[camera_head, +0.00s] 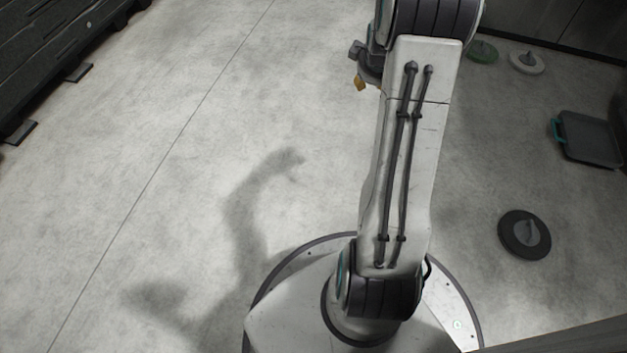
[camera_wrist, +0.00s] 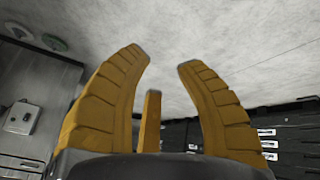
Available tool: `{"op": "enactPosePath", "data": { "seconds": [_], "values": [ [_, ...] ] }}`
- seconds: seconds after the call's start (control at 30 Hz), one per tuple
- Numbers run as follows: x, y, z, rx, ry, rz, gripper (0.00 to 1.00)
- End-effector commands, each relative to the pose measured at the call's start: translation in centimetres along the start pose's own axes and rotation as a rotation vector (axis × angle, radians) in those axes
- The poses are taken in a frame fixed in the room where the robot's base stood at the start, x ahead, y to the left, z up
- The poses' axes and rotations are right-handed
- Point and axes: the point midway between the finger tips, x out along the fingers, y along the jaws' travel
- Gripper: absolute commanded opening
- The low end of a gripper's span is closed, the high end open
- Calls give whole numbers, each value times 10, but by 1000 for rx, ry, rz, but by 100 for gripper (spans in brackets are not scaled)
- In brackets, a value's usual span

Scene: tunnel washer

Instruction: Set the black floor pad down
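The black floor pad (camera_head: 512,239) is a round black disc with a grey grip on top. It lies flat on the floor at the right of the head view, apart from my arm. My gripper is mostly hidden behind my arm in the head view, with one yellow fingertip (camera_head: 360,84) showing. In the wrist view my gripper (camera_wrist: 163,62) has its yellow fingers apart with nothing between them. The black pad does not show in the wrist view.
A green pad (camera_head: 483,51) and a white pad (camera_head: 527,62) lie at the back right. A dark tray (camera_head: 590,140) with a teal handle lies at the right edge. Dark racking (camera_head: 60,50) stands at the upper left. The floor in the middle and left is clear.

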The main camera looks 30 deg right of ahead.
Motion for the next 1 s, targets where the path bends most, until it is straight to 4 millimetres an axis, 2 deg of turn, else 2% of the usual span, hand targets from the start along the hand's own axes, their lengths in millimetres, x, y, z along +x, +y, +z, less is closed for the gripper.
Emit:
{"op": "enactPosePath", "data": {
  "seconds": [0.03, 0.17, 0.3, 0.4, 0.53, 0.7, 0.83, 1.0],
  "values": [
    [-27, -29, -7, -7, 0, -36, 32],
    [-86, -94, -2, 0, -33, -125, 32],
    [-146, -154, 26, 2, -84, -205, 32],
    [-182, -187, 55, 1, -125, -250, 32],
    [-216, -215, 94, -3, -175, -289, 32],
    [-242, -233, 134, -8, -226, -317, 32],
    [-252, -239, 152, -10, -248, -325, 32],
    [-256, -241, 161, -9, -260, -328, 32]
  ]
}}
